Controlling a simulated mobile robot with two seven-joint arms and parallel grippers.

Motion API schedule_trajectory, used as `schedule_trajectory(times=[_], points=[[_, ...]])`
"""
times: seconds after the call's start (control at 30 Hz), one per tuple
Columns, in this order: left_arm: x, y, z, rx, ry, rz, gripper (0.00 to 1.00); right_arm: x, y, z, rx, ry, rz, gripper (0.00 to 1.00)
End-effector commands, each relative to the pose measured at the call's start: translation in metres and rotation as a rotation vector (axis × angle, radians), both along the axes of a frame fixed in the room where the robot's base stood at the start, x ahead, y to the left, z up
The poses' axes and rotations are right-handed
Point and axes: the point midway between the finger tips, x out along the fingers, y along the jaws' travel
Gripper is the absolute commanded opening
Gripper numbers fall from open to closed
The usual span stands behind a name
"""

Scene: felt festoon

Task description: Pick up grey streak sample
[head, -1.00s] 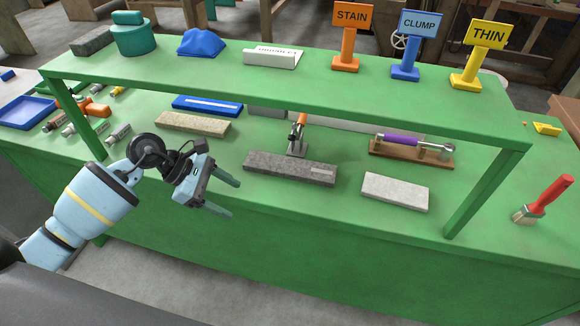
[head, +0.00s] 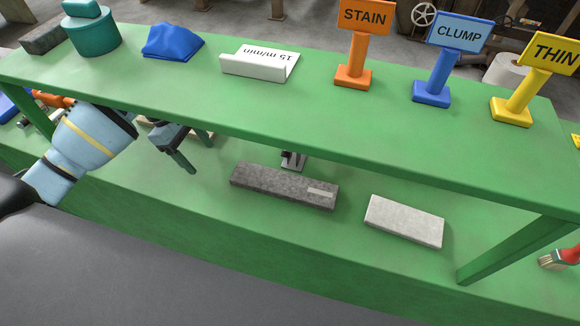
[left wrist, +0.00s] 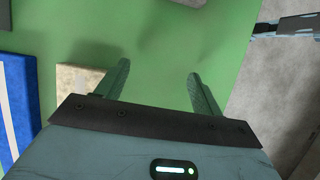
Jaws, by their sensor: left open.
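A dark grey mottled slab (head: 270,186) with a small pale patch near its right end lies on the green lower surface, below the raised shelf. A paler grey slab (head: 404,221) lies to its right. I cannot tell for certain which of them is the grey streak sample. My left gripper (head: 200,156) is open and empty, left of the dark slab and apart from it, partly behind the shelf edge. In the left wrist view, its spread fingers (left wrist: 158,68) have only green surface between them. My right gripper is not in view.
The green shelf (head: 330,125) overhangs the slabs, with a post (head: 510,250) at the right. STAIN (head: 364,18), CLUMP (head: 458,32) and THIN (head: 553,52) signs stand on it. A beige slab (left wrist: 75,82) and a blue item (left wrist: 18,105) lie beside the left gripper.

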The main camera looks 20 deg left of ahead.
Motion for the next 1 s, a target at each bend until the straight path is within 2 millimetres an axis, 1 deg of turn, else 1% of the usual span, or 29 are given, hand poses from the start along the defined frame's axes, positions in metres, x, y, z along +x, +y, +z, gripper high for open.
schedule_trajectory(times=[0.17,0.27,0.37,0.8,1.0], points=[[0.000,-0.001,0.000,-0.001,0.001,0.000,0.67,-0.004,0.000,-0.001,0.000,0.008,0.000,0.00],[0.000,-0.007,0.000,-0.002,0.000,-0.001,0.67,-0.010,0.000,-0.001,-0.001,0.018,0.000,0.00],[-0.001,-0.022,0.003,-0.005,-0.003,-0.004,0.67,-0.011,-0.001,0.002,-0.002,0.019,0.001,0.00],[-0.003,-0.105,0.005,-0.005,-0.006,-0.003,0.67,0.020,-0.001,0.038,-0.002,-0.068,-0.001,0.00],[-0.004,-0.138,0.004,-0.005,-0.005,-0.001,0.67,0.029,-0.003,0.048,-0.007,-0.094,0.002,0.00]])
